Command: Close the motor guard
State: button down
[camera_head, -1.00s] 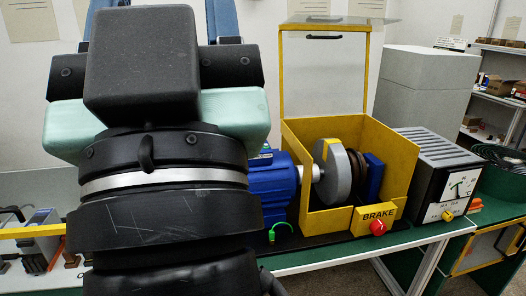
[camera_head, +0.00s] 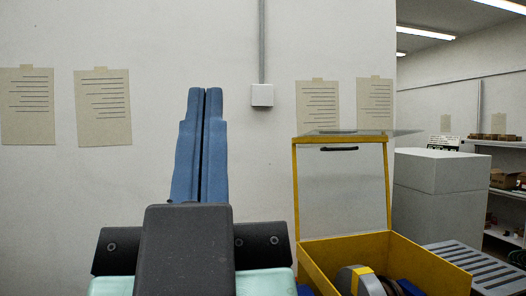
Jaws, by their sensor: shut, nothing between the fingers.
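The motor guard is a yellow box (camera_head: 428,262) at the lower right, with its yellow-framed clear lid (camera_head: 297,205) raised upright at the back. A dark handle (camera_head: 340,149) shows near the top of the lid. Inside the box I see the top of a grey disc with a yellow mark (camera_head: 362,281); the rest is cut off by the picture's lower edge. My gripper (camera_head: 205,92) has blue fingers pointing up, pressed together with nothing between them. It is left of the lid, apart from it in the picture.
A grey block-shaped cabinet (camera_head: 440,205) stands right of the guard. A grey slatted housing (camera_head: 480,265) is at the lower right. Shelves (camera_head: 505,190) are at the far right. The wall behind carries paper sheets (camera_head: 103,107) and a small white box (camera_head: 262,95). The table is out of view.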

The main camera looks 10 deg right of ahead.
aim_at(316, 137)
jog(key=i+j+z, duration=0.2)
jog(key=i+j, duration=0.3)
jog(key=i, duration=0.25)
jog(key=i+j+z, duration=0.25)
jog(key=i+j, duration=0.3)
jog(key=i, duration=0.15)
jog(key=i+j+z, duration=0.1)
jog(key=i, duration=0.35)
jog(key=i+j+z, duration=0.1)
jog(key=i+j, duration=0.3)
jog(key=i+j+z, duration=0.1)
jog(key=i+j, duration=0.15)
jog(key=i, duration=0.3)
